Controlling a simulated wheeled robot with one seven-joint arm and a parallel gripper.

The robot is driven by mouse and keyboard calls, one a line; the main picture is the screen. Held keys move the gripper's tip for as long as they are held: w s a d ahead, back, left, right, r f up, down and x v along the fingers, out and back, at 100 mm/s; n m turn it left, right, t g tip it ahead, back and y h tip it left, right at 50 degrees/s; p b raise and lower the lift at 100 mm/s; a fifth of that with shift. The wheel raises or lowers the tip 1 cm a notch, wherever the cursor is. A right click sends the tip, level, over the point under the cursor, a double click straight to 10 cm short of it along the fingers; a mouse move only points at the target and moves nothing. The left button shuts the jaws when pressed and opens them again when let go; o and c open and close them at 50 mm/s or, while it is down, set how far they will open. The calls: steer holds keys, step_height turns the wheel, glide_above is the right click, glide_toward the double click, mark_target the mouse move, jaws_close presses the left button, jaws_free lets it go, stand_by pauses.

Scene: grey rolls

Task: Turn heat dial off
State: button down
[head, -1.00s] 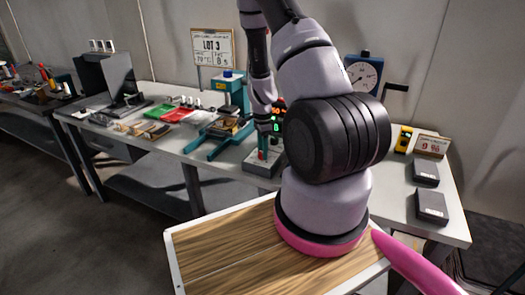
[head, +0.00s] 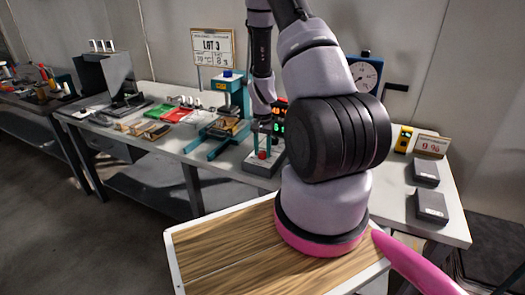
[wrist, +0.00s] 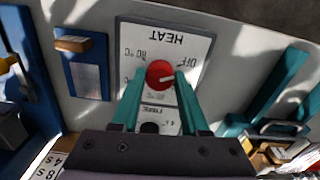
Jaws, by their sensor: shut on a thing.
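The heat dial is a round red knob with a white pointer mark (wrist: 159,74), on a pale panel marked HEAT, OFF and 80 °C (wrist: 190,45). In the wrist view the panel lettering is upside down and the pointer mark points right, below the OFF print. My gripper (wrist: 161,77) has its teal fingers on either side of the knob and is shut on it. In the head view the red dial (head: 262,155) sits on a grey box (head: 258,166) on the bench, with my gripper (head: 264,143) over it.
A teal press frame (head: 233,95) stands just left of the box on the bench (head: 160,142). Several small tools and trays lie further left. A blue gauge (head: 365,72) stands behind my arm.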

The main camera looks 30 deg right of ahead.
mark_target(262, 152)
steer(key=shift+n, duration=0.6)
steer(key=shift+c, duration=2)
jaws_free()
step_height(262, 152, up, 11)
